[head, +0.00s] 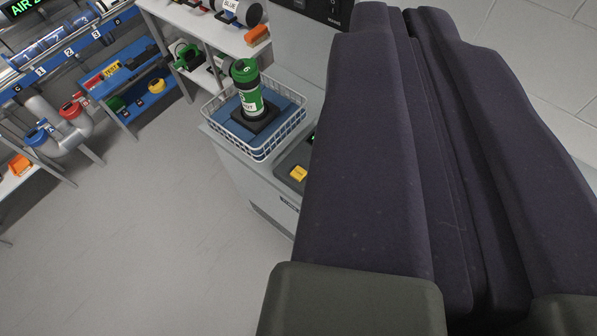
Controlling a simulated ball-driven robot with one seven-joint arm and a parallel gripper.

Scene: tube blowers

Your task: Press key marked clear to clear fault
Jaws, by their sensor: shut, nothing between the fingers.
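My gripper (399,22) fills the right side of the view, its two long dark fingers shut together with nothing between them. A yellow key (298,174) sits on a dark grey panel (287,160) on top of a light grey cabinet (246,186), just left of my fingers. No marking on the key can be read. My gripper hides the rest of the panel; only a bit of green light shows at its edge. No key marked clear can be made out.
A white wire basket (262,155) with a blue lining holds a green-capped canister (247,90) upright on a black base, beside the panel. Shelves (216,32) stand behind. A blue rack (140,88) and pipes (62,128) stand at left. The grey floor (140,220) is clear.

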